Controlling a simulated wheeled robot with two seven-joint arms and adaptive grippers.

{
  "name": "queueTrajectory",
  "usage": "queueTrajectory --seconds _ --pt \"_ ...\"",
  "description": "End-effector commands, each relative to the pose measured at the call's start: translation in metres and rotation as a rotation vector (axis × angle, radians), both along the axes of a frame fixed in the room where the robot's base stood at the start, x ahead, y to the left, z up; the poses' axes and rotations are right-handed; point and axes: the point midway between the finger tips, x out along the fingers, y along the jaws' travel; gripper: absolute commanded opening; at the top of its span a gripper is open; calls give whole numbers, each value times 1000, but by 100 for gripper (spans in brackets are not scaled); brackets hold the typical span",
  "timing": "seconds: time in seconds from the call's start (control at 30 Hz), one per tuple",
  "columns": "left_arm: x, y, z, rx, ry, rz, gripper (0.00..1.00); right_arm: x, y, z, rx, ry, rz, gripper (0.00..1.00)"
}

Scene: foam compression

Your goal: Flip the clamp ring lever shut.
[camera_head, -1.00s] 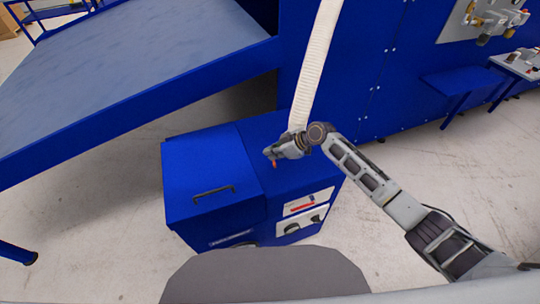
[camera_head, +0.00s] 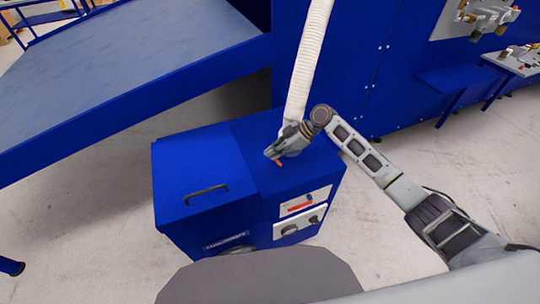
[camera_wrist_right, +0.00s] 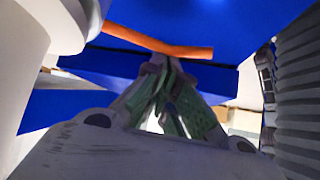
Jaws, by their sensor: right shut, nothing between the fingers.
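The white ribbed hose (camera_head: 308,70) comes down onto the top of the blue machine (camera_head: 275,185). The orange clamp ring lever (camera_head: 279,161) shows as a small streak at the hose's foot, just below my right gripper (camera_head: 273,152). In the right wrist view the orange lever (camera_wrist_right: 157,42) is a bar lying across, just beyond the fingertips. There my right gripper (camera_wrist_right: 165,68) is shut and empty, its green-padded fingers meeting close to the bar. I cannot tell whether they touch it. My gripper and wrist hide the clamp ring in the head view. My left gripper is out of view.
The machine has a lid with a dark handle (camera_head: 206,194) and a front panel with knobs (camera_head: 300,223). A large blue sloped table (camera_head: 130,70) stands at the left, and a blue wall (camera_head: 350,60) rises behind. Pale floor is open at the right.

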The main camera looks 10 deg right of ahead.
Motion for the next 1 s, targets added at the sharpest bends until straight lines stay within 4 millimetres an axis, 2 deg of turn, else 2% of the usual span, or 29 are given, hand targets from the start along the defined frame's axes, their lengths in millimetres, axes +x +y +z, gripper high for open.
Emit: queueTrajectory --seconds 0.1,0.5,1.0 --pt "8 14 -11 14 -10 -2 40 0 -5 -3 0 -1 59 0" --pt "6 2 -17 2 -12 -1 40 -4 -24 -1 1 -1 125 0" --pt "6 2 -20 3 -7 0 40 0 -20 -1 3 -1 125 0"
